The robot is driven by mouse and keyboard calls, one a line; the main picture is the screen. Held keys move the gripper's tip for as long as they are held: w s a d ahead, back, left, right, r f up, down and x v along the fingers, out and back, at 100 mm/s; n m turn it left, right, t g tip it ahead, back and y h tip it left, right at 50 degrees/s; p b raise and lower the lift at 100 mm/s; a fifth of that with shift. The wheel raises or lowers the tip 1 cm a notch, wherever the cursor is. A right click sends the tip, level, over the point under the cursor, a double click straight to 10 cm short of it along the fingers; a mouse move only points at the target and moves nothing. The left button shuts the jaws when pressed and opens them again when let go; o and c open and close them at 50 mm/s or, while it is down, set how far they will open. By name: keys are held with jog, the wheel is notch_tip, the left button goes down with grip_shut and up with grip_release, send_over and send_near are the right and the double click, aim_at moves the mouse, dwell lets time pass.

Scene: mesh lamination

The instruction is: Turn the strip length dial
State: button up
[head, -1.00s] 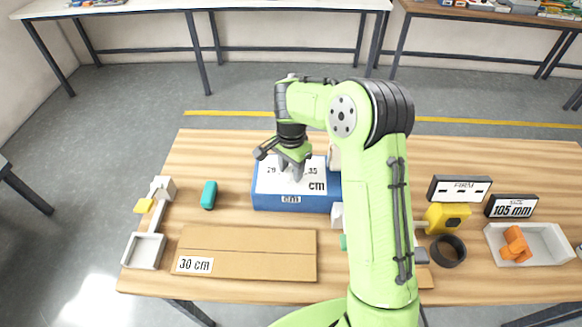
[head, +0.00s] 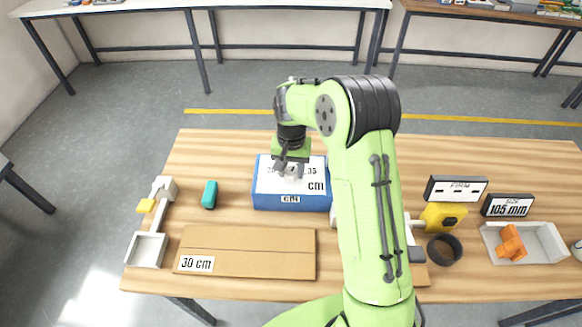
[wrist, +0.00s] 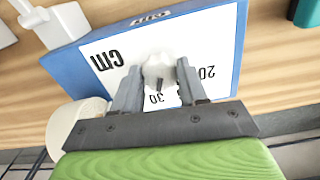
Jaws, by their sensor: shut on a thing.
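The strip length dial is a pale knob (wrist: 158,70) on the white face of a blue box (head: 262,203). The face carries a printed scale with 20, 30 and 35 and the word "cm". The box also shows in the wrist view (wrist: 85,47). My gripper (head: 290,172) points down onto this face, and its fingers (wrist: 160,88) stand on either side of the knob, shut on it. In the wrist view a dark pointer mark shows below the knob, near the 30. In the head view my fingers largely hide the dial.
A brown cardboard sheet (head: 250,240) labelled 30 cm lies in front of the box. A teal block (head: 209,195) and a white lever device (head: 163,190) stand to the left. A yellow block (head: 440,217), dark ring (head: 444,250) and white tray (head: 545,240) lie right of my arm.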

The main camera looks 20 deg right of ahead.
aim_at(291, 172)
jog(key=shift+r, duration=0.1)
dwell(0.5)
jog(key=o, duration=1.1)
jog(key=shift+c, duration=0.2)
notch_tip(291, 172, up, 16)
jog(key=p, duration=0.2)
jog(key=shift+p, duration=0.4)
